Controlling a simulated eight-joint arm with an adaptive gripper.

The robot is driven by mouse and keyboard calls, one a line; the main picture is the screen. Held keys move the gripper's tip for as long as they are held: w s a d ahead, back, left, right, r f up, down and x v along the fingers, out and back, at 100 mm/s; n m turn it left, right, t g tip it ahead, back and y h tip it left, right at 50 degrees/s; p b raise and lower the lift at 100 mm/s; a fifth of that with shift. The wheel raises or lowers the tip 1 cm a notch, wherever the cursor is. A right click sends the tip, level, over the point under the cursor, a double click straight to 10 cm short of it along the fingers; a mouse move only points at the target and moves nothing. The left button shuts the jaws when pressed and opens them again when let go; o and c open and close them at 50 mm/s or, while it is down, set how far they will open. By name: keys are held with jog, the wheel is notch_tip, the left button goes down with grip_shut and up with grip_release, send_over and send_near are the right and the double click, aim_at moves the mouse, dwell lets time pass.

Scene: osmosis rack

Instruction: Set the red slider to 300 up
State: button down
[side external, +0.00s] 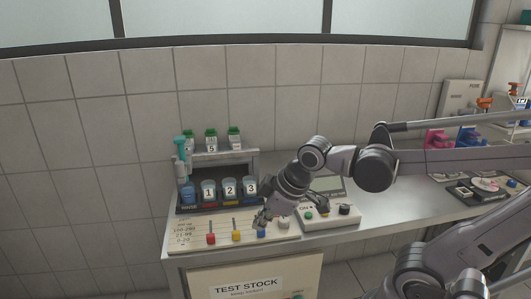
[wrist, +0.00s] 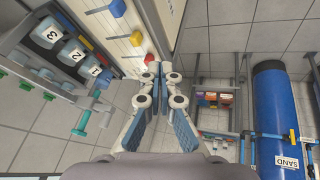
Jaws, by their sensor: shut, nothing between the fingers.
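The red slider (side external: 211,239) is the leftmost of three coloured knobs on a pale panel (side external: 187,226) at the counter's front. The yellow slider (side external: 236,235) and blue slider (side external: 261,233) are to its right. My gripper (side external: 262,219) is shut and empty, pointing down, and appears just above the blue slider in the side view. In the wrist view, my gripper (wrist: 158,70) has its fingertips pressed together just beside the red slider (wrist: 149,57); I cannot tell whether they touch. The panel's printed scale is too small to read.
Numbered jars (side external: 229,188) stand in a dark rack behind the sliders, with green-capped bottles (side external: 211,139) on a shelf above. A teal-topped dispenser (side external: 181,160) is at the left. A button box (side external: 329,217) sits right of the panel.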

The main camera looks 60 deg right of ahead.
aim_at(210, 242)
jog(key=w+a+f+n+g+h, duration=0.1)
jog(key=w+a+n+g, duration=0.3)
jog(key=n, duration=1.7)
jog(key=shift+w+a+n+h, duration=0.35)
jog(key=shift+w+a, duration=1.45)
jog(key=shift+w, duration=1.1)
jog(key=x, duration=0.3)
jog(key=w+d+x, duration=0.1)
jog(key=x, duration=0.6)
jog(key=shift+w+d, duration=0.4)
jog(key=shift+d, duration=0.05)
jog(key=shift+w+d, duration=0.55)
